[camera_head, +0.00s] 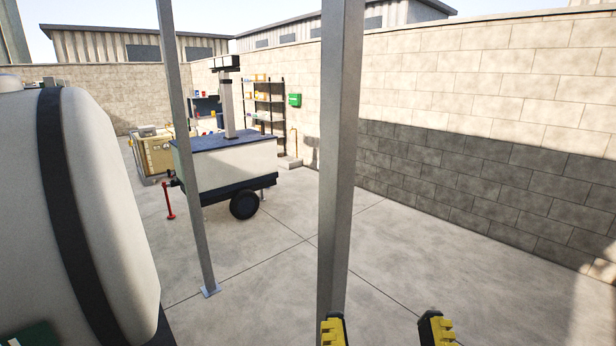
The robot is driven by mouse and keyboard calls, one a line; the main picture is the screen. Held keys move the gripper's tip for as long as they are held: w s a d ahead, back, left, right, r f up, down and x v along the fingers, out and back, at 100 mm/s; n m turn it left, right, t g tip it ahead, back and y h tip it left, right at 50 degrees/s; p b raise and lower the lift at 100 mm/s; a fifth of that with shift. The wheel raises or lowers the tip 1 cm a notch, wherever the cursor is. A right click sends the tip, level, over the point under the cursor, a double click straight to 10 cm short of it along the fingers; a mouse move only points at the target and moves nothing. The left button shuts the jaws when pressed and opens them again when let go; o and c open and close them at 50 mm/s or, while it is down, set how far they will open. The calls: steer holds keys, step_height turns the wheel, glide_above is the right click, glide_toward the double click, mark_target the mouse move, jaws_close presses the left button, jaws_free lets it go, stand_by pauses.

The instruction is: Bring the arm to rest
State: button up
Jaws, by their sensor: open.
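My gripper (386,332) shows at the bottom edge, right of the middle. Its two yellow and black fingertips stand apart, and I see nothing between them but the concrete floor. The left fingertip overlaps the foot of a grey post in the picture; I cannot tell whether they touch. The rest of my gripper and my arm are below the frame.
A thick grey post (341,150) rises near my gripper, and a thinner post (186,150) stands further left. A large pale tank (105,200) with a dark strap fills the left side. A wheeled trailer (235,160) stands behind. Concrete floor (440,260) is clear at right, before a block wall (500,120).

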step_height(320, 180, up, 24)
steer(key=p, duration=2.1)
steer(key=shift+r, duration=0.2)
